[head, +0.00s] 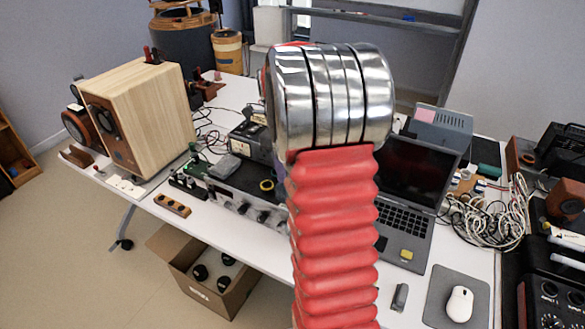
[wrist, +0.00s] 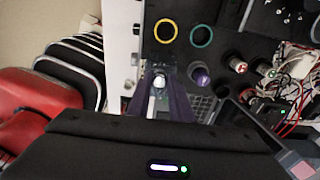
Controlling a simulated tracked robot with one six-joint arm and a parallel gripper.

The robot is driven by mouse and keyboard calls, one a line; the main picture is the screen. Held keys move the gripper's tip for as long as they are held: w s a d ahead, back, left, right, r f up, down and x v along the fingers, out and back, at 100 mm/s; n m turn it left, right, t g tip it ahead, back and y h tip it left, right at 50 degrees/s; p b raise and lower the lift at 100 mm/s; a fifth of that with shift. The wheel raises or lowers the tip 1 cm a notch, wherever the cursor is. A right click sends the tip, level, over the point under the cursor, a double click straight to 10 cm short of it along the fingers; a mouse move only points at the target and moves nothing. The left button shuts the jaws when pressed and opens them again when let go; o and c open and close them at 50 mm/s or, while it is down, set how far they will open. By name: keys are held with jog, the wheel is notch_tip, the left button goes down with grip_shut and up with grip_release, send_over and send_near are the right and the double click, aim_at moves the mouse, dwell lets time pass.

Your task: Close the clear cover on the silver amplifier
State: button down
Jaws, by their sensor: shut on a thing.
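The silver amplifier (head: 241,207) stands on the white table, with dark knobs along its pale front and a black top. A yellow ring lies on that top. My arm hides its right end in the head view. In the wrist view its dark top (wrist: 178,48) lies beyond my fingers, with a yellow and a teal ring on it. My gripper (wrist: 160,84) has dark purplish fingers closed on a small pale thing (wrist: 159,80), which I cannot identify. The clear cover is hard to make out, and I cannot tell its angle. My fingertips are hidden in the head view.
A wooden speaker (head: 150,110) stands at the left of the table (head: 225,227). An open laptop (head: 410,195), a white mouse (head: 460,304) and tangled cables (head: 488,212) are at the right. A cardboard box (head: 205,278) sits on the floor below.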

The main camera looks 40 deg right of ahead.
jog(key=shift+w+f+g+h, duration=0.2)
jog(key=shift+w+g+h, duration=0.1)
jog(key=shift+w+g, duration=0.25)
jog(key=shift+w, duration=0.1)
jog(key=c, duration=1.6)
grip_release()
jog(key=shift+a+f, duration=0.1)
jog(key=r, duration=0.4)
jog(key=w+r, duration=0.1)
jog(key=r, duration=0.4)
jog(key=w+a+r, duration=0.1)
jog(key=r, duration=0.3)
jog(key=shift+w+r, duration=0.2)
jog(key=shift+r, duration=0.05)
jog(key=shift+f, duration=0.1)
